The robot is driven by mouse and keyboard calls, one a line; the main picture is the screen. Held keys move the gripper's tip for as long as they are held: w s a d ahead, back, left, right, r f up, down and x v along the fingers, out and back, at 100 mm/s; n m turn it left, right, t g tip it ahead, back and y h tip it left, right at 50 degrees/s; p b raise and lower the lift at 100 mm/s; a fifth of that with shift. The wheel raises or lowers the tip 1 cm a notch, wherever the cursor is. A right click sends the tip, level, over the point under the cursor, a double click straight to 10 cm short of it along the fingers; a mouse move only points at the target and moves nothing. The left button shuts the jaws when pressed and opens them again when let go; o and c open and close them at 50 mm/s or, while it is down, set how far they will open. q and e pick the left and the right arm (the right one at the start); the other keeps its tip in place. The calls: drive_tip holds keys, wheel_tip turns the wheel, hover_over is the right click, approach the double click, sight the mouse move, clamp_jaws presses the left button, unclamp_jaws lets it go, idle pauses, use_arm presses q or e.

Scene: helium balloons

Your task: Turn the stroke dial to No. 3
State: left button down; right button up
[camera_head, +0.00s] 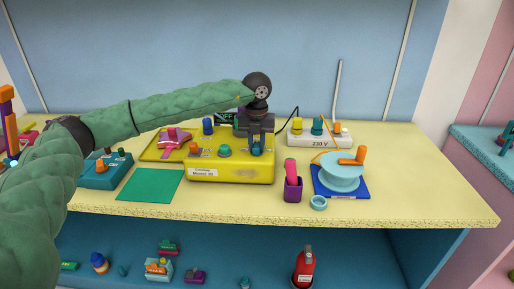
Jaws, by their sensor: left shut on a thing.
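A yellow machine box (230,174) with a white label on its front stands mid-table. On it I see an orange knob (194,148), a green knob (225,150) and a dark blue dial (257,149) at the right. My left gripper (257,143) comes down from above and is shut on the blue dial, hiding much of it. The dial's markings and its setting are too small to read. My right gripper is not in view.
A white 230 V power strip (314,139) with plugs stands behind right. A light-blue reel (341,171) with an orange handle, a purple holder (292,188) and a small blue ring (318,203) are to the right. A green mat (151,186) lies left. The table's right end is clear.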

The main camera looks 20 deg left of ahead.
sight(257, 145)
use_arm(q)
drive_tip(key=shift+m, duration=0.5)
drive_tip(key=shift+f+m+b, duration=0.1)
drive_tip(key=shift+m+b, duration=0.3)
drive_tip(key=shift+b, duration=0.2)
drive_tip(key=shift+m+b, duration=0.55)
drive_tip(key=shift+m, duration=0.55)
drive_tip(key=c, duration=1.2)
unclamp_jaws()
drive_tip(key=shift+o, duration=0.2)
drive_tip(key=shift+r, duration=0.25)
drive_tip(key=shift+r+p, duration=0.65)
drive_tip(key=shift+r, duration=2.25)
